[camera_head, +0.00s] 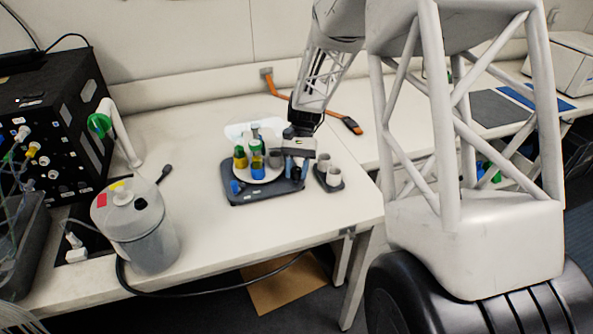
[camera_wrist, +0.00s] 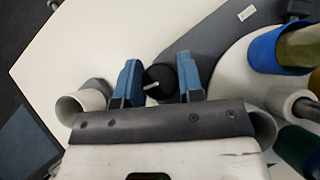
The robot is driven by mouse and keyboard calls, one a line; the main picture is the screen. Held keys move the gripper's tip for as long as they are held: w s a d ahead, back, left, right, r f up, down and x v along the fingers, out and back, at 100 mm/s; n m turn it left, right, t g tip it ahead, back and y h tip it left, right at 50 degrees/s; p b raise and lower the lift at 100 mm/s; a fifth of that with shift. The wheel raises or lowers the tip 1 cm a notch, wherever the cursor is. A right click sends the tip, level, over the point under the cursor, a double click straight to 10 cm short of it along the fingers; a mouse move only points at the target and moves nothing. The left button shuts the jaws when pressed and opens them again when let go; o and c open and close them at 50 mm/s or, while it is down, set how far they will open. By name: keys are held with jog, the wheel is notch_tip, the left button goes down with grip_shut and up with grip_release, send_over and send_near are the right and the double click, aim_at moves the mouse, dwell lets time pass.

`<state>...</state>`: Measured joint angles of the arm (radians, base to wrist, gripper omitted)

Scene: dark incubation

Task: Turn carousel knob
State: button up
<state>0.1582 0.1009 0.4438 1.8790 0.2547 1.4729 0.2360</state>
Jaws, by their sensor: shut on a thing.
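The carousel is a white round plate (camera_wrist: 236,62) on a dark grey base (camera_head: 262,197), holding several vials with coloured lower parts. A round black knob (camera_wrist: 159,77) with a white pointer mark sits at the base's edge beside the plate. My gripper (camera_wrist: 158,76) has its two blue fingers on either side of the knob and is shut on it. In the head view my gripper (camera_head: 296,162) reaches down over the right side of the carousel, and the fingertips are partly hidden there.
A small dark holder with grey cups (camera_head: 328,180) stands just right of the carousel. A lidded canister (camera_head: 140,235) and a black box (camera_head: 55,120) stand to the left. The bench front is clear.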

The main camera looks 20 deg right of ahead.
jog(key=shift+n+h, duration=0.3)
jog(key=shift+n, duration=0.2)
jog(key=o, duration=0.9)
jog(key=shift+w+d+r, duration=0.2)
jog(key=shift+w+r, duration=0.25)
jog(key=shift+w, duration=0.05)
jog(key=shift+w+d, duration=0.85)
jog(key=shift+w, duration=0.9)
jog(key=shift+w+d, duration=0.85)
jog(key=shift+w, duration=0.95)
jog(key=shift+w+d, duration=0.85)
jog(key=shift+w, duration=0.9)
